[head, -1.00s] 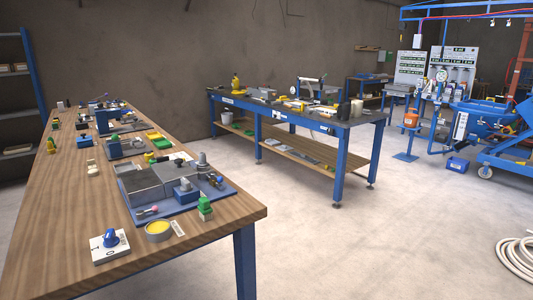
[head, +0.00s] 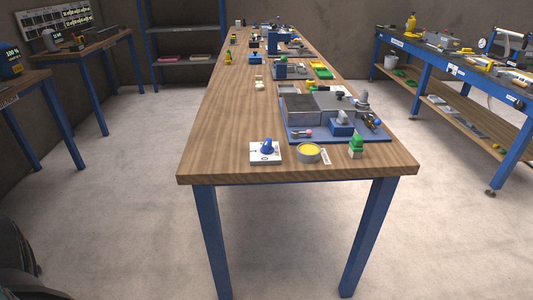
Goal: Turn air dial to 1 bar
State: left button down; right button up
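A white square plate with a blue knob (head: 267,147) lies on the near left part of the wooden table (head: 222,130). It looks like a dial, but its markings are too small to read, and I cannot tell whether it is the air dial. Neither of my grippers shows in the head view.
Beside the plate are a yellow round tin (head: 308,152) and a green block piece (head: 356,148). A blue tray (head: 300,134) with grey blocks lies behind them. Blue workbenches stand left and right (head: 450,70). Floor (head: 115,215) is clear in front and left.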

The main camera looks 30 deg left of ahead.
aim_at(266, 148)
jog(key=u, duration=0.75)
jog(key=i+j+u, duration=0.25)
jog(key=u, duration=0.2)
jog(key=i+j+u, duration=0.2)
jog(key=u, duration=0.3)
jog(key=i, duration=0.3)
